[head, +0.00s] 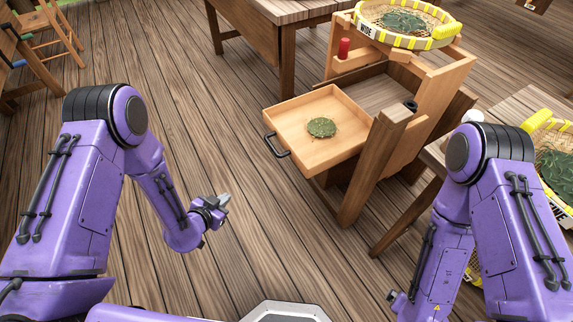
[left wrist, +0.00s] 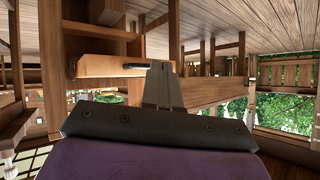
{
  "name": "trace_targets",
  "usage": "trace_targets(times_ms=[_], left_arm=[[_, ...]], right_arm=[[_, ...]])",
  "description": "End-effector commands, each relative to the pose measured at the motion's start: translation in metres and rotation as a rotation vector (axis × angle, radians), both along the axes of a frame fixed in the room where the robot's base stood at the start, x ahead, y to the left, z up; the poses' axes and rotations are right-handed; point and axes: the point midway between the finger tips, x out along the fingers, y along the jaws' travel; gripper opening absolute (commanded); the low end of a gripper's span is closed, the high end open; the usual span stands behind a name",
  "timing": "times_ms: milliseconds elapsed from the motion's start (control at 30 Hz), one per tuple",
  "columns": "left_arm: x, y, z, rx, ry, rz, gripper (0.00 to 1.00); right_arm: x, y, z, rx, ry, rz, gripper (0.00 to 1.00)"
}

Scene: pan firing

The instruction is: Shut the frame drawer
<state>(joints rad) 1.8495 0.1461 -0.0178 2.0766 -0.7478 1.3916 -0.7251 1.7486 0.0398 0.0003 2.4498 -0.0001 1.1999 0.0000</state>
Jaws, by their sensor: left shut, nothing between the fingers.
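The wooden frame drawer (head: 290,112) is pulled well out of the wooden frame (head: 425,110), towards the left. A small round heap of green leaves (head: 321,127) lies on its floor. Its black handle (head: 277,147) is on the near-left front. My left gripper (head: 224,199) is shut and empty, below and left of the handle, clear of the drawer. In the left wrist view its fingertips (left wrist: 161,68) are together, and the drawer front (left wrist: 100,66) with the handle (left wrist: 136,66) shows beyond them. Of my right arm only links show; its fingers are out of view.
A round yellow-rimmed basket (head: 408,22) of leaves sits on top of the frame. A red cylinder (head: 344,47) stands on the frame's ledge. Another basket (head: 553,165) stands at right. A wooden table (head: 270,12) is behind. The floor left of the drawer is clear.

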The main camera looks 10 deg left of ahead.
Motion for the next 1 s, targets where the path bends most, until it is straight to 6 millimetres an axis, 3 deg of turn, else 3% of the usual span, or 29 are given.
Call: trace_targets(times_ms=[33,133,200,300,400,567,1000], left_arm=[[0.039,-0.008,-0.039,0.076,-0.162,-0.154,0.00],[0.096,-0.026,-0.038,0.292,-0.513,-0.471,0.00],[0.120,-0.032,-0.034,0.451,-0.737,-0.641,0.00],[0.138,-0.035,-0.026,0.645,-0.991,-0.811,0.00],[0.144,-0.035,-0.020,0.774,-1.145,-0.910,0.00],[0.148,-0.041,-0.013,0.839,-1.221,-0.960,0.00],[0.200,-0.114,-0.013,0.836,-1.218,-0.959,0.00]], right_arm=[[0.000,0.000,-0.064,0.000,0.000,0.000,1.00],[0.001,0.000,-0.118,-0.001,-0.001,0.000,1.00],[0.001,0.000,-0.148,-0.001,-0.001,0.000,1.00],[0.001,0.000,-0.177,-0.001,-0.001,0.000,1.00],[0.001,0.000,-0.191,0.000,-0.001,-0.001,1.00],[0.001,0.000,-0.191,0.000,-0.001,-0.001,1.00],[0.001,0.000,-0.201,0.000,-0.001,-0.001,1.00]])
